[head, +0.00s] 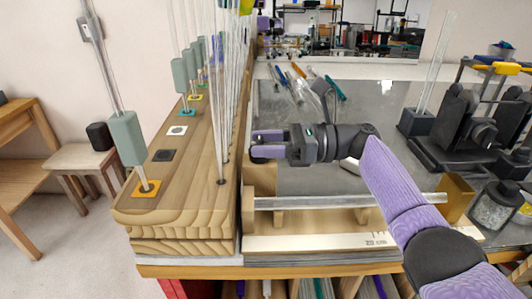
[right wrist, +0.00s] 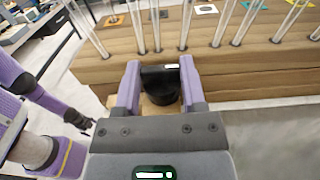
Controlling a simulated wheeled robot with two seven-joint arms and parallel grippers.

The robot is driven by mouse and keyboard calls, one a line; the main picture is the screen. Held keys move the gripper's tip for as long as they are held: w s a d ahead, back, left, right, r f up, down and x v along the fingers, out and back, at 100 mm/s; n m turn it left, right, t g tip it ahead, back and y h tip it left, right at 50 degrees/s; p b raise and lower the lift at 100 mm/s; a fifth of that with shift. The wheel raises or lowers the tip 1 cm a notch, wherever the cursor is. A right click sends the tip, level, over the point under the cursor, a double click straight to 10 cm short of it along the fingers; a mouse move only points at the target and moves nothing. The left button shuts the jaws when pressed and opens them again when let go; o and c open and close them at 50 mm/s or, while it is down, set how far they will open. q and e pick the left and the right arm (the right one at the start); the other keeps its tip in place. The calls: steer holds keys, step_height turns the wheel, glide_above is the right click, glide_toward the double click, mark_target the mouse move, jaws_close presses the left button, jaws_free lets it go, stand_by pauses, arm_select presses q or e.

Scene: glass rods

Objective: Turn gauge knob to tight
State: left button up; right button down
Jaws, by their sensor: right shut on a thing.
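My right gripper (head: 267,144) reaches left across the bench to the wooden rack's side. In the right wrist view its two purple fingers (right wrist: 161,92) stand on either side of a black round knob (right wrist: 161,88) with a small white mark on top, and they are shut on it. The knob is hidden behind the fingers in the head view. The knob's marking is too small to read. A clear glass rod (head: 340,202) lies level on a wooden gauge with a white scale strip (head: 310,242) and a brass block (head: 456,196).
The wooden rack (head: 190,180) holds several upright glass rods close to my right gripper. Grey-green blocks on rods (head: 127,138) stand along its left side. Loose coloured tools (head: 298,82) lie at the back of the grey bench top. A jar (head: 494,207) stands at the right.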

stand_by(0.4)
steer(key=shift+c, duration=0.8)
jaws_free()
steer(key=shift+a, duration=0.1)
steer(key=d+b, duration=0.1)
steer(key=d, duration=0.9)
steer(key=shift+b, duration=0.35)
steer(key=shift+w, duration=0.1)
